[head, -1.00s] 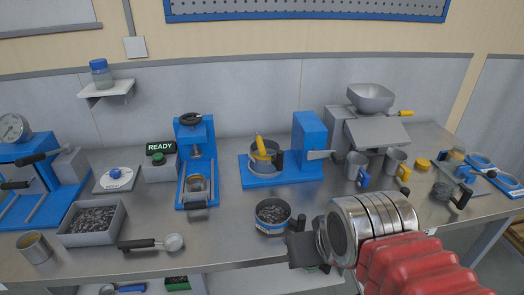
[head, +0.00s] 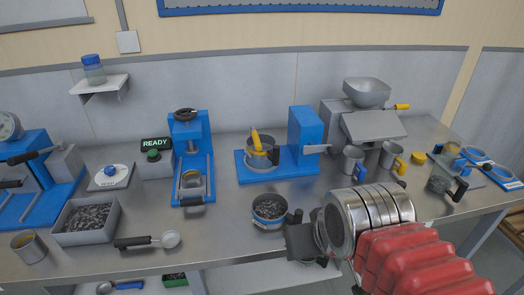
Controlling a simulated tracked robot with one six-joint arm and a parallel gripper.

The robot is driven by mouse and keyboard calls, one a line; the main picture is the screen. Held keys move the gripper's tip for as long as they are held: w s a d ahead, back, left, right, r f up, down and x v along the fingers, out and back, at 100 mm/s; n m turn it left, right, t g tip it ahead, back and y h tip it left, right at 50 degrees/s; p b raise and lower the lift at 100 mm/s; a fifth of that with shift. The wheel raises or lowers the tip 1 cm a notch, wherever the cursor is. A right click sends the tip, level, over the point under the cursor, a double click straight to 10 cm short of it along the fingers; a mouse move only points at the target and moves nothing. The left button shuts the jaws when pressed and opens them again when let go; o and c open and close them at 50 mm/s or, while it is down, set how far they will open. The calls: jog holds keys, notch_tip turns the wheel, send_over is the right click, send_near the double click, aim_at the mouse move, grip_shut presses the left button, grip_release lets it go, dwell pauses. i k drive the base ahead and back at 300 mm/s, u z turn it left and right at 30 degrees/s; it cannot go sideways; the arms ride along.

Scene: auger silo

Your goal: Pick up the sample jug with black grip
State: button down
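A small grey metal jug with a black grip (head: 438,184) stands at the right of the steel bench in the head view. Its grip points to the right, toward the bench's front edge. Two similar steel jugs stand behind and left of it, one with a blue grip (head: 352,161) and one with a yellow grip (head: 389,155). My gripper (head: 300,240) is at the bench's front edge, well left of the black-grip jug and apart from it. Its dark fingers are partly hidden behind my wrist, and their opening does not show clearly.
A pot of dark granules (head: 268,213) stands close to my gripper's left. A blue-based stand (head: 307,167) and a hopper machine (head: 371,125) stand behind. A blue-framed tray (head: 464,170) lies beyond the black-grip jug. Bare bench lies between my wrist and that jug.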

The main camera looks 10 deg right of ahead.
aim_at(444, 172)
jog(key=z, duration=1.2)
jog(key=k, duration=0.95)
jog(key=z, duration=0.35)
jog(key=i, duration=1)
jog(key=u, duration=0.05)
